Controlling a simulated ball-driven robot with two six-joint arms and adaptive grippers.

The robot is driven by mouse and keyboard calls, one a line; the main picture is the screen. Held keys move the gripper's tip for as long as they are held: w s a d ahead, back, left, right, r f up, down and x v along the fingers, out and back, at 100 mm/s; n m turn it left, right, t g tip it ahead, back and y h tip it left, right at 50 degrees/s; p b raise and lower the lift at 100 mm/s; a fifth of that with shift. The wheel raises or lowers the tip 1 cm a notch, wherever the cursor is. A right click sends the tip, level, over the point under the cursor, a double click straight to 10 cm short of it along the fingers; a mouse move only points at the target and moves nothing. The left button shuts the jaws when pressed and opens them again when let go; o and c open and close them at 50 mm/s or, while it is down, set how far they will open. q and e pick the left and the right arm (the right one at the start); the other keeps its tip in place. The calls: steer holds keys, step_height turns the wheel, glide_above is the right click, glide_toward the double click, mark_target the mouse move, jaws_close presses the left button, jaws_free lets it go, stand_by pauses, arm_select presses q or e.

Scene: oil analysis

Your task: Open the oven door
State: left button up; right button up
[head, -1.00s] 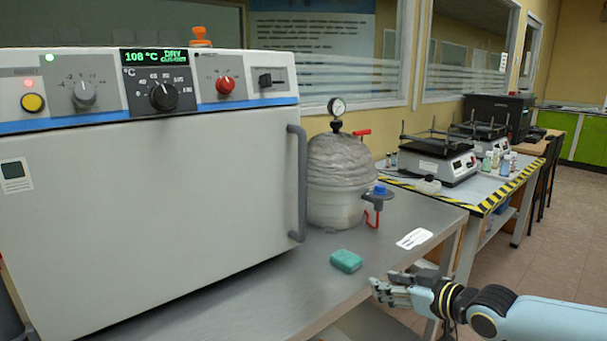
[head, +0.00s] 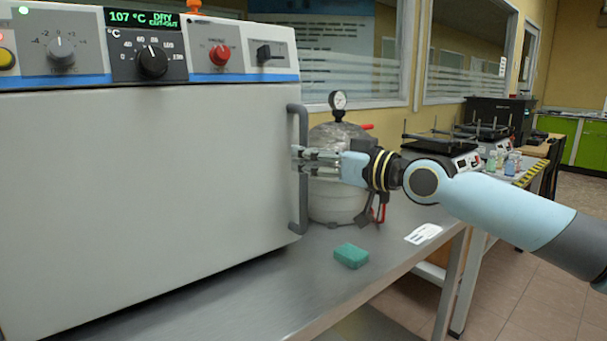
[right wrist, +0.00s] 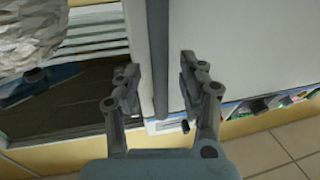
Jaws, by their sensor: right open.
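The oven door (head: 150,200) is a large pale panel, shut flush with the oven front. Its grey vertical bar handle (head: 298,205) runs along the right edge. My right gripper (head: 300,160) is at the handle's middle height. In the right wrist view the handle (right wrist: 158,60) stands upright between the two open fingers of the gripper (right wrist: 155,80), with a gap on either side. The door (right wrist: 225,50) fills the area right of the handle there. My left gripper is not in view.
A green sponge-like block (head: 351,256) and a white label card (head: 423,233) lie on the metal bench (head: 290,285). A grey-wrapped vessel with a gauge (head: 337,100) stands close behind my right gripper. The bench front is mostly clear.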

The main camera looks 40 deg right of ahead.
steer(key=shift+x, duration=1.1)
jaws_close()
steer(key=shift+a, duration=0.1)
